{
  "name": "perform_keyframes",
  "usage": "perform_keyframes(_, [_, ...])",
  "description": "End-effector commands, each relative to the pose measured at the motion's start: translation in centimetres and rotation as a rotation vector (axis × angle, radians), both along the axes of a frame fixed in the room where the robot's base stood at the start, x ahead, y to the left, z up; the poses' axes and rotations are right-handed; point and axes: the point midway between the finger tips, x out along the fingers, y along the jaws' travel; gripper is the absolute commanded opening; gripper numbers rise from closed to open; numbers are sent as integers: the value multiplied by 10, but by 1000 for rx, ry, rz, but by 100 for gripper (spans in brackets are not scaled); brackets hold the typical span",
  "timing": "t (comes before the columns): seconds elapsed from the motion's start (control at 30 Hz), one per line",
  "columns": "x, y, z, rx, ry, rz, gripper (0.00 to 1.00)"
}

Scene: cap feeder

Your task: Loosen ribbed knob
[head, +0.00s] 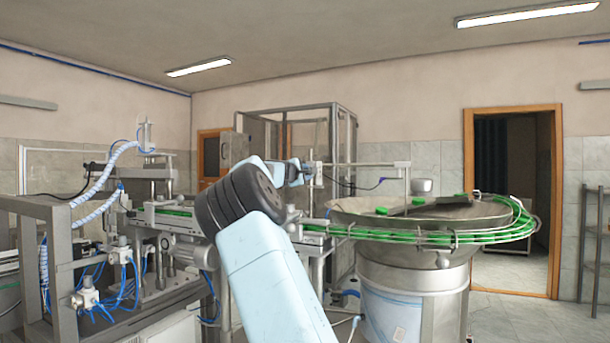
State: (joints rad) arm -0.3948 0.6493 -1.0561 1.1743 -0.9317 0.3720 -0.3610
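My pale blue arm rises from the bottom middle of the head view and bends away at a dark joint. Its far end, with my gripper (308,172), is small and partly hidden behind my own arm, near the conveyor rail and a metal post. I cannot make out the fingers or whether they hold anything. I cannot pick out the ribbed knob for certain; it may be small or hidden behind my arm.
A round metal bowl feeder (420,215) stands at the right, with green caps (450,238) along its outer track. A conveyor machine (175,215) with hoses and a steel frame (55,240) fill the left. A glazed cabinet (340,140) stands behind. Open floor lies at the right.

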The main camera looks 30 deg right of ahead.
Motion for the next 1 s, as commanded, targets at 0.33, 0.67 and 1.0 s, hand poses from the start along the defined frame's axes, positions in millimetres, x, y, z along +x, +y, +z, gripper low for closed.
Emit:
perform_keyframes(0.33, [3,5,-1,-25,34,10,5])
perform_keyframes(0.67, [4,6,-1,-26,33,10,40])
perform_keyframes(1.0, [1,2,-1,-25,32,4,61])
